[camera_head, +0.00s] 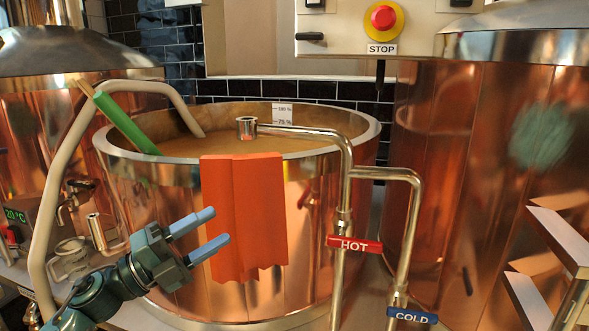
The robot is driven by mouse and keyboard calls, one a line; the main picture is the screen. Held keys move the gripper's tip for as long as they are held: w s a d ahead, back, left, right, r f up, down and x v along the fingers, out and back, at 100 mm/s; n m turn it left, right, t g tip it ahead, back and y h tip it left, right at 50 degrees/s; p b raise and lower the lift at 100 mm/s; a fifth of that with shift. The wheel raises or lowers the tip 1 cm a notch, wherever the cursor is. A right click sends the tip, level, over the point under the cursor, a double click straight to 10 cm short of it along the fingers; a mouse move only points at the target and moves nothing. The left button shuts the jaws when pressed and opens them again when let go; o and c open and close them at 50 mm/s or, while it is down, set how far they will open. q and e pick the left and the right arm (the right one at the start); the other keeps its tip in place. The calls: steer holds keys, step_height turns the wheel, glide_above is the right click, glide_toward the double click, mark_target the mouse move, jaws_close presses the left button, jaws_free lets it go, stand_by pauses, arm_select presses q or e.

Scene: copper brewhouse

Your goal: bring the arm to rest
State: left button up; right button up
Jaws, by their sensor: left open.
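My left gripper (209,233) is in front of the open copper vat (140,205), at the lower left of the head view. Its two blue fingers are spread apart with nothing between them, and they point right. An orange-red cloth (243,215) hangs over the vat's front rim, beside the fingertips. I cannot tell whether the fingertips touch it. My left arm (95,295) comes in from the lower left corner. My right gripper is not in view.
A steel tap (346,165) arches over the vat, with HOT (354,243) and COLD (412,315) handles. A beige hose (58,170) and a green-handled tool (122,120) lean into the vat. A red STOP button (383,17) is above. Steel steps (545,250) stand at right.

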arm_select(q)
steer(key=s+f+n+t+y, duration=0.3)
steer(key=f+n+y, duration=0.3)
steer(key=f+n, duration=0.4)
steer(key=s+f+n+t+y, duration=0.3)
steer(key=f+n+t+y, duration=0.15)
steer(key=f+n, duration=0.5)
steer(key=s+f+n+g+y+p, duration=0.1)
steer(key=s+f+n+g+y, duration=0.4)
steer(key=s+f, duration=1)
steer(key=f+n+g, duration=0.1)
steer(key=n+g, duration=0.1)
steer(key=n, duration=0.2)
steer(key=shift+s+d+g, duration=0.2)
steer(key=shift+s+g, duration=0.15)
steer(key=shift+s, duration=0.05)
